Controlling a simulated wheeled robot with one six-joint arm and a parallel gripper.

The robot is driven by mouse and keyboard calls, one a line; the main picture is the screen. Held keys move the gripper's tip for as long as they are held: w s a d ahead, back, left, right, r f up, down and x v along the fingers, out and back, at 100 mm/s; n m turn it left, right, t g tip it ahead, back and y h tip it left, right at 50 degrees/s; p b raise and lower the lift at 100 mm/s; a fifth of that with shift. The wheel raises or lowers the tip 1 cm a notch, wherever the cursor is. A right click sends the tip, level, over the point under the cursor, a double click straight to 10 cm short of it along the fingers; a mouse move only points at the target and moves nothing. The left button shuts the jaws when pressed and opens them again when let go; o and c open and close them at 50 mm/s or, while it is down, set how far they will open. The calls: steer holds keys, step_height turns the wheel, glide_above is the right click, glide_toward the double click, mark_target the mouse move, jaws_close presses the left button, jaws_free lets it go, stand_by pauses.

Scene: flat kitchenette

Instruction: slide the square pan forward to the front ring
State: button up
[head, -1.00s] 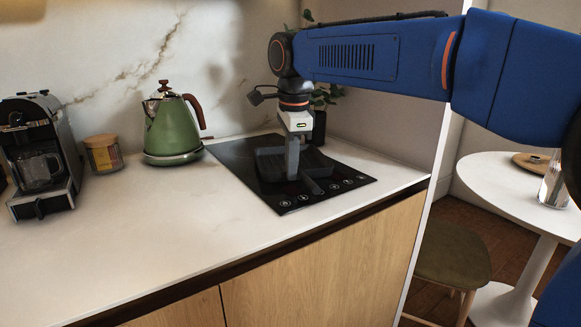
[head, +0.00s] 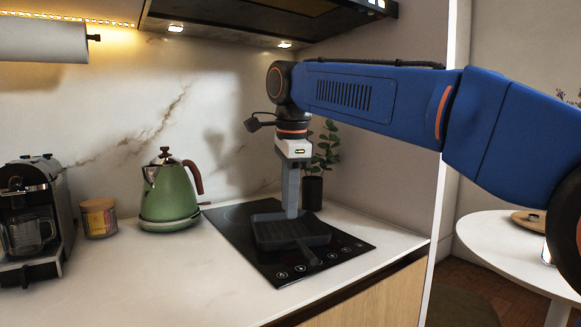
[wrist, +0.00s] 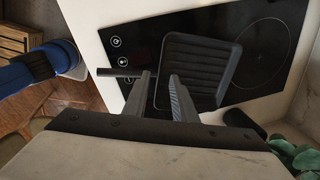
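The dark square pan (head: 272,232) sits flat on the black hob, on its front part near the touch controls. Its handle (head: 306,252) points toward the front edge. The wrist view also shows the ribbed pan (wrist: 205,70), with its handle (wrist: 117,73) to the left. My gripper (head: 291,215) points straight down over the pan. In the wrist view its two fingers (wrist: 161,76) are apart with a gap between them, near the pan's handle-side edge. They appear to be above the pan and hold nothing. The front ring is hidden under the pan.
The rear ring (wrist: 260,55) of the hob (head: 225,215) is bare. A green kettle (head: 170,192), a jar (head: 98,218) and a coffee machine (head: 32,225) stand to the left. A potted plant (head: 312,190) is behind at the right. A hood (head: 265,18) hangs above.

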step_height(320, 180, up, 8)
steer(key=s, duration=0.1)
steer(key=shift+r, duration=0.25)
steer(key=shift+s+d, duration=0.1)
steer(key=shift+d, duration=0.1)
steer(key=s+d+f+n+t, duration=0.1)
steer(key=s+d+f+n, duration=0.35)
steer(key=d+f, duration=0.35)
steer(key=s+d+f+n, duration=0.3)
steer(key=s+d+f, duration=0.25)
steer(key=d, duration=0.45)
steer(key=s+d+f+n, duration=0.2)
steer(key=s+d+f, duration=0.1)
steer(key=f, duration=0.5)
steer(key=s+d+f+n+t, duration=0.1)
steer(key=s+d+f+n, duration=0.2)
steer(key=s+f, duration=0.3)
steer(key=s+d+f+n+t, duration=0.1)
steer(key=s+d+f, duration=0.3)
steer(key=f, duration=0.6)
steer(key=shift+s+d+f+n, duration=0.2)
steer(key=shift+s+d+n, duration=0.15)
steer(key=shift+s+n, duration=0.4)
steer(key=shift+w, duration=0.1)
